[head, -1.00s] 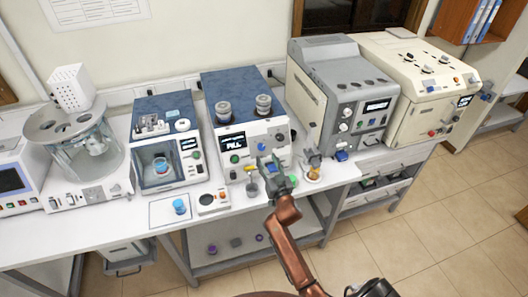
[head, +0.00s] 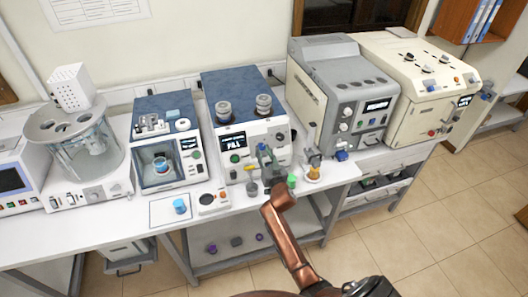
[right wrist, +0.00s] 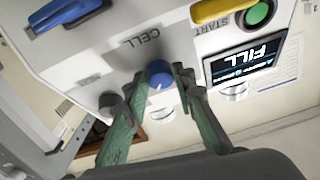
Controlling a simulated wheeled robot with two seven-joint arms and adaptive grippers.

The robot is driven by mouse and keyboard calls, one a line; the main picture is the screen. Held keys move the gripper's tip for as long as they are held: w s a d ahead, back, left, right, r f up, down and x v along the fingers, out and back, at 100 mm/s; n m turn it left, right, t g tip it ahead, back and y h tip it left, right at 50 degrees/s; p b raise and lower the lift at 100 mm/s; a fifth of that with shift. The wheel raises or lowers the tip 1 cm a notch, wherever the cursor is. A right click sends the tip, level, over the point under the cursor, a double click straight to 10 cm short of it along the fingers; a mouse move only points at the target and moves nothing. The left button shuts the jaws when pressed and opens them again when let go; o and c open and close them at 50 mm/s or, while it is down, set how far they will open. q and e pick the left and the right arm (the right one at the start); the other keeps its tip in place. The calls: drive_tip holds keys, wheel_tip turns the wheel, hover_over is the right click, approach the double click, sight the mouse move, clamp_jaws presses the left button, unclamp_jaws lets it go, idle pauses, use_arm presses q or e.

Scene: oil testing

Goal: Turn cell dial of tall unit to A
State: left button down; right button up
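The tall unit (head: 250,143) has a dark blue top and a white front, and stands mid-bench in the head view. Its blue cell dial (right wrist: 160,74) shows in the right wrist view beside the upside-down word CELL, with a light pointer mark on its face. My right gripper (head: 264,152) is at the unit's front and hides the dial in the head view. In the right wrist view my right gripper (right wrist: 159,76) has its two fingers apart, one on each side of the dial. I cannot tell whether they touch it. My left gripper is not in view.
A lit display (right wrist: 242,65) reads FILL, next to a green START button (right wrist: 257,14) and a yellow part (right wrist: 217,9). A dark knob (right wrist: 112,103) sits close to the dial. A blue-topped unit (head: 166,146) and a grey unit (head: 345,95) flank the tall unit.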

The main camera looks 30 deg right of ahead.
drive_tip(key=shift+d, duration=0.1)
clamp_jaws()
drive_tip(key=n+p, duration=0.1)
drive_tip(key=n+y+p, duration=0.1)
drive_tip(key=n, duration=0.1)
drive_tip(key=shift+d+r+y+p, duration=0.15)
drive_tip(key=shift+r+y+p, duration=0.05)
drive_tip(key=shift+y+p, duration=0.1)
drive_tip(key=n+y+p, duration=0.1)
drive_tip(key=n, duration=0.1)
drive_tip(key=n+y+p, duration=0.1)
drive_tip(key=n, duration=0.1)
drive_tip(key=n+p, duration=0.2)
drive_tip(key=shift+d+r+y, duration=0.1)
drive_tip(key=shift+d+y, duration=0.15)
drive_tip(key=shift+y, duration=0.15)
drive_tip(key=n+g+y+p, duration=0.1)
drive_tip(key=n+p, duration=0.1)
drive_tip(key=n, duration=0.1)
drive_tip(key=n+y+p, duration=0.1)
drive_tip(key=n+p, duration=0.1)
drive_tip(key=n, duration=0.1)
drive_tip(key=shift+d+r+n+g, duration=0.2)
drive_tip(key=shift+n+g, duration=0.1)
drive_tip(key=shift+g, duration=0.1)
drive_tip(key=shift+n+g+y+p, duration=0.5)
drive_tip(key=shift+n+g+p, duration=0.3)
drive_tip(key=shift+n+p, duration=0.8)
drive_tip(key=shift+n, duration=0.4)
